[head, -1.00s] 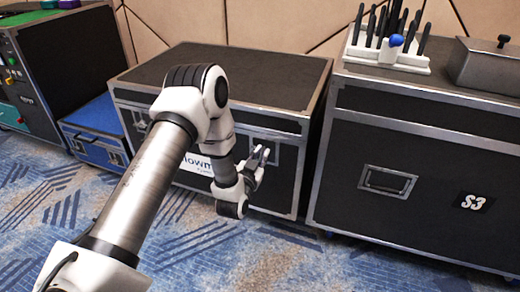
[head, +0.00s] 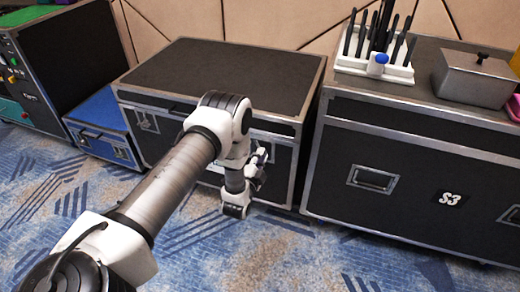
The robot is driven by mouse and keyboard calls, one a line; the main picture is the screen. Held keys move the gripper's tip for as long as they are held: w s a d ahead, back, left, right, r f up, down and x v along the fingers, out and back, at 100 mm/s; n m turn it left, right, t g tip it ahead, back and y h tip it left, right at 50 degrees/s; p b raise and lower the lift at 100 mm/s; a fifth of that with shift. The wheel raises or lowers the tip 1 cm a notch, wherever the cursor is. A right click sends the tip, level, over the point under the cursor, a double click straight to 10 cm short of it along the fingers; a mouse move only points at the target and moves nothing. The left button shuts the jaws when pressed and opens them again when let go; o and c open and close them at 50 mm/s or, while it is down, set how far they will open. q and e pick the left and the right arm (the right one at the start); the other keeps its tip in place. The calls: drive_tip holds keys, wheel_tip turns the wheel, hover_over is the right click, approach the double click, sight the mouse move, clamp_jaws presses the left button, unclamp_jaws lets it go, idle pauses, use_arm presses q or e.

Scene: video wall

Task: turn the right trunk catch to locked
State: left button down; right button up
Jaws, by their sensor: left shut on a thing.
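The black trunk (head: 215,68) with metal edges stands on the carpet in the middle of the head view, its lid down. My left gripper (head: 258,160) is at the right part of the trunk's front face, where the right catch is. It is shut on the right catch, which my gripper and wrist mostly hide. How far the catch is turned cannot be told. The left catch (head: 146,119) shows on the left part of the front. My right gripper is not in view.
A blue case (head: 100,112) and a black case with coloured knobs stand at the left. A larger black case marked S3 (head: 370,165) stands close at the right, bearing a white rack (head: 376,69) and a grey lidded box (head: 476,75). Carpet in front is clear.

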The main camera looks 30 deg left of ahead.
use_arm(q)
drive_tip(key=shift+w+m+p, duration=0.15)
drive_tip(key=shift+m+p, duration=0.6)
drive_tip(key=shift+m, duration=0.45)
drive_tip(key=shift+w+m+p, duration=0.15)
drive_tip(key=shift+m+p, duration=0.55)
drive_tip(key=shift+m, duration=0.5)
drive_tip(key=c, duration=1.3)
unclamp_jaws()
drive_tip(key=shift+f, duration=0.25)
drive_tip(key=v, duration=0.7)
drive_tip(key=shift+s, duration=0.3)
